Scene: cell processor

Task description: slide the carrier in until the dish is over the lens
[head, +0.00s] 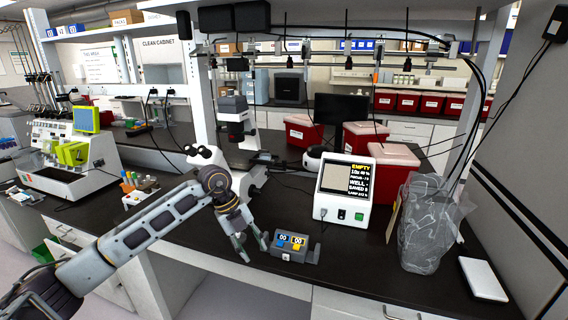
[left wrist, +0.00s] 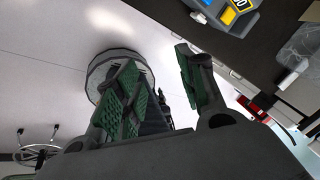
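My right gripper is in neither view.
A grey control box (head: 296,253) with blue and yellow parts sits just right of my left gripper; part of it shows in the left wrist view (left wrist: 228,14). A clear plastic bag (head: 428,238) and red bins (head: 392,175) stand to the right. The bench between is partly clear.

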